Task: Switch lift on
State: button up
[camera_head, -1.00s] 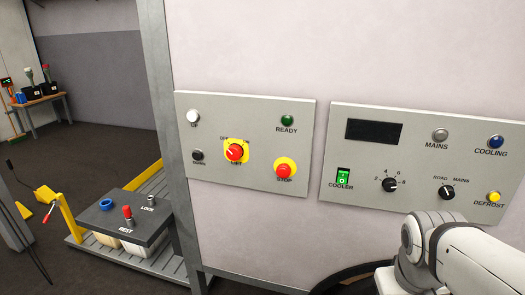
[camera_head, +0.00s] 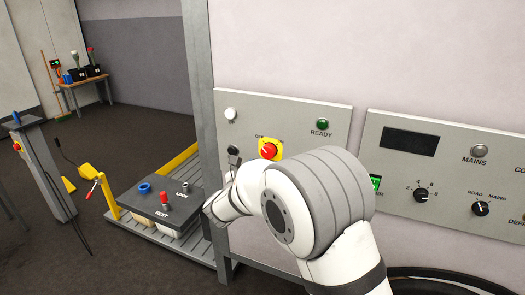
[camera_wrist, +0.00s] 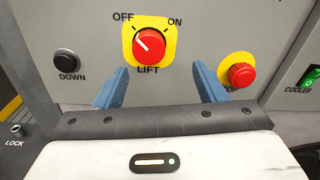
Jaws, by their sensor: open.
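The lift switch (camera_head: 269,149) is a red rotary knob on a yellow plate on the left grey panel. In the wrist view the knob (camera_wrist: 149,46) sits between the words OFF and ON, above LIFT. Its white mark points up and left, toward OFF. My gripper (camera_wrist: 160,68) is open, its two blue fingers spread below and to either side of the knob, with nothing between them. I cannot tell how far the fingertips stand from the panel. In the head view my arm hides the gripper's fingers and the panel's lower part.
The black DOWN button (camera_wrist: 66,61) is left of the fingers. The red STOP button (camera_wrist: 241,74) on yellow is close to the right finger. A green COOLER switch (camera_wrist: 313,77) is at the far right. A REST stand (camera_head: 160,205) is left of the panel.

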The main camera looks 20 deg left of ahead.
aim_at(267, 153)
jog(key=shift+n+y, duration=0.3)
jog(key=shift+n, duration=0.1)
jog(key=w, duration=0.2)
jog(key=w+p, duration=0.1)
jog(key=w, duration=0.2)
jog(key=w+a+p, duration=0.1)
jog(key=w, duration=0.1)
jog(key=shift+w, duration=0.3)
jog(key=shift+c, duration=0.6)
